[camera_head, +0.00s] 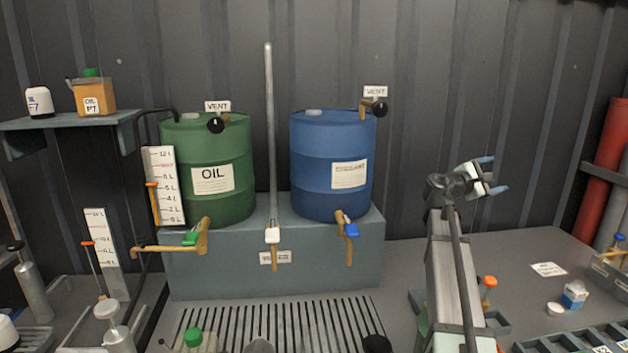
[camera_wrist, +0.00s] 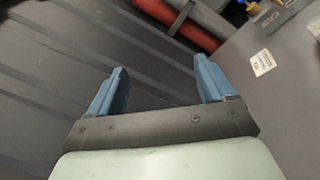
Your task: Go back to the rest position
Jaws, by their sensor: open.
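My gripper (camera_head: 494,175) is raised in the air to the right of the blue coolant drum (camera_head: 332,150), in front of the dark corrugated wall. Its blue fingers are spread apart with nothing between them. In the wrist view my gripper (camera_wrist: 160,88) also shows open and empty, with the wall and the grey bench top beyond it. It touches nothing that I can see. My arm reaches up from the bottom of the head view to the gripper.
A green oil drum (camera_head: 207,165) stands left of the blue drum on a grey plinth (camera_head: 275,285). A slotted grate (camera_head: 285,322) lies in front.

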